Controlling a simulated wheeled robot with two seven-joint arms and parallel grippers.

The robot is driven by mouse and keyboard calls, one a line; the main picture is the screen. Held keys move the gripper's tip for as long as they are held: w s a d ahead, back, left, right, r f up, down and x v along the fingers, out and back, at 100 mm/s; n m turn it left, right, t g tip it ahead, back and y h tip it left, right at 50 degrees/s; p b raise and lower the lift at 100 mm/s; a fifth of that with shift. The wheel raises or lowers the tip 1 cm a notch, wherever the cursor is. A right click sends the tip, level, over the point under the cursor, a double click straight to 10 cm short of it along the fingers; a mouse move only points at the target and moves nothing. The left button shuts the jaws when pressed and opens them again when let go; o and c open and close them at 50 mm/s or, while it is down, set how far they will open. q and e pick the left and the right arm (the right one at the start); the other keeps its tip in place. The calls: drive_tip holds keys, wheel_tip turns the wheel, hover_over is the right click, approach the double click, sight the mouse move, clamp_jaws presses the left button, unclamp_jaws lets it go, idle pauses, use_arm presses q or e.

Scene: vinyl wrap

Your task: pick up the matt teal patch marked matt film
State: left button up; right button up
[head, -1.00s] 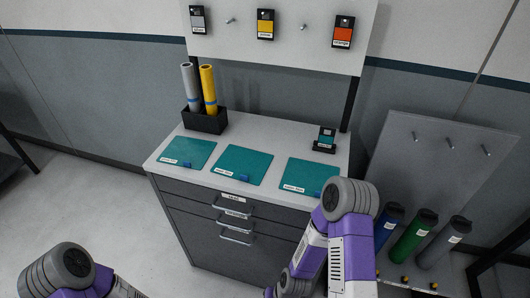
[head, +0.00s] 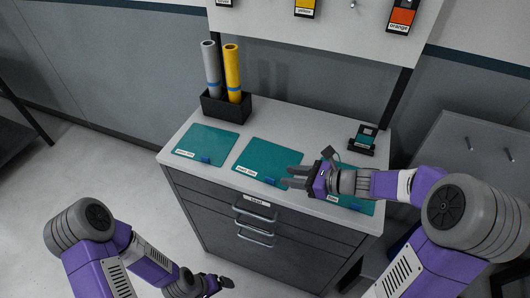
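Three teal patches lie flat on the cabinet top: a left one (head: 212,139), a middle one (head: 272,155) and a right one (head: 357,204). Each has a small white label, too small to read for certain, so I cannot tell surely which says matt film. Blue tabs show at the front of the left and middle patches. My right gripper (head: 291,177) is open and empty, its fingers pointing left over the right front part of the middle patch. My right arm partly hides the right patch. My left gripper (head: 222,284) is low in front of the cabinet; its finger opening is unclear.
A black holder (head: 228,107) with a grey roll (head: 211,70) and a yellow roll (head: 232,72) stands at the back left of the cabinet top. A small black stand (head: 363,141) is at the back right. Drawer handles (head: 254,212) stick out in front.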

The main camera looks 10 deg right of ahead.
sight(269, 178)
drive_tip(key=shift+a+f, duration=0.15)
drive_tip(key=shift+a, duration=0.35)
drive_tip(key=shift+a+f+b, duration=0.2)
drive_tip(key=shift+a+b, duration=0.1)
drive_tip(key=b+x, duration=0.1)
drive_tip(key=x, duration=0.3)
drive_tip(key=shift+a+f+b, duration=0.25)
drive_tip(key=shift+f+b, duration=0.1)
drive_tip(key=shift+b, duration=0.05)
drive_tip(key=shift+w+a, duration=0.15)
drive_tip(key=shift+a, duration=0.05)
use_arm(q)
drive_tip(key=shift+s+f, duration=0.2)
drive_tip(key=shift+f, duration=0.4)
drive_tip(key=shift+s+f, duration=0.2)
drive_tip(key=shift+f, duration=0.4)
use_arm(e)
drive_tip(key=shift+c, duration=0.4)
clamp_jaws()
